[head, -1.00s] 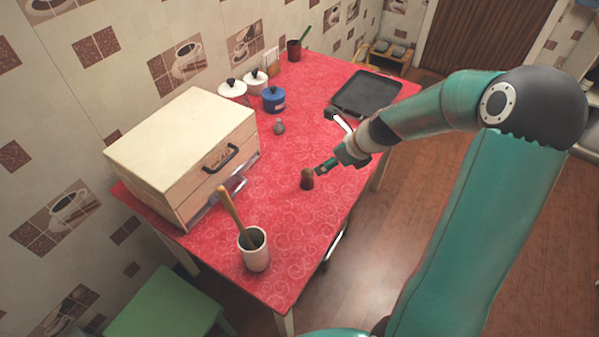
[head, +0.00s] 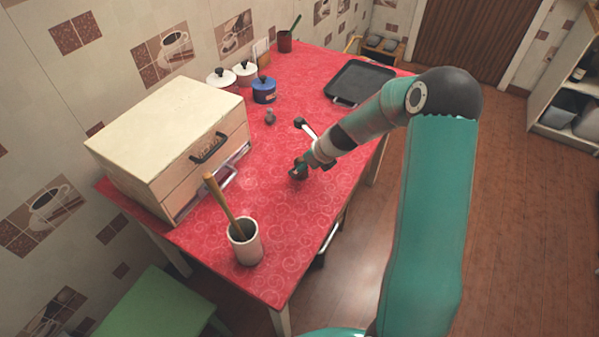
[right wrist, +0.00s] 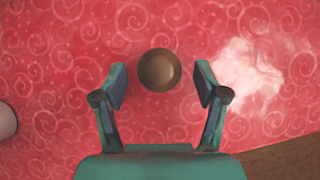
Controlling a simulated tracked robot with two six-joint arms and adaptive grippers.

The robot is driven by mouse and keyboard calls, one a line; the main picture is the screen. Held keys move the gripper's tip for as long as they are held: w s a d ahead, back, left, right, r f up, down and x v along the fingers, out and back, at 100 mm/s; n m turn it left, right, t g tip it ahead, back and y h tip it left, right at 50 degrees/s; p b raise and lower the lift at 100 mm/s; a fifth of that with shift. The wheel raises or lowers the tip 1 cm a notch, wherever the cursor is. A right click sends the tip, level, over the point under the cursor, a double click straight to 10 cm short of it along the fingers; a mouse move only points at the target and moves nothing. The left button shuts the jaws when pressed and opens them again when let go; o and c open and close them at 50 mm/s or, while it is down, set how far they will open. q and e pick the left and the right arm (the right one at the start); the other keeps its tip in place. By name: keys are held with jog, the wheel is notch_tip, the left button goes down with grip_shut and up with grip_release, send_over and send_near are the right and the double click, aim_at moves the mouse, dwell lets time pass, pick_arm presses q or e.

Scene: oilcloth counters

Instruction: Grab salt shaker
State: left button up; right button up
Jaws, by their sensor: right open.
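A small brown round-topped object (right wrist: 159,69), which I take for the salt shaker, shows from above in the right wrist view. It stands on the red patterned table (head: 290,215). My right gripper (right wrist: 161,84) is open, with one finger on each side of the shaker and a gap on both sides. In the head view the right gripper (head: 300,168) is at the shaker and hides most of it. My left gripper is not in view.
A white cup (head: 246,246) with a wooden-handled utensil stands near the front. A wooden drawer box (head: 165,150) is at left. A small greyish object (head: 270,117), a blue pot (head: 264,92), white pots (head: 222,79) and a black tray (head: 358,82) stand farther back.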

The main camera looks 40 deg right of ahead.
jog(key=shift+x, duration=1.05)
jog(key=shift+r, duration=0.1)
jog(key=c, duration=1.2)
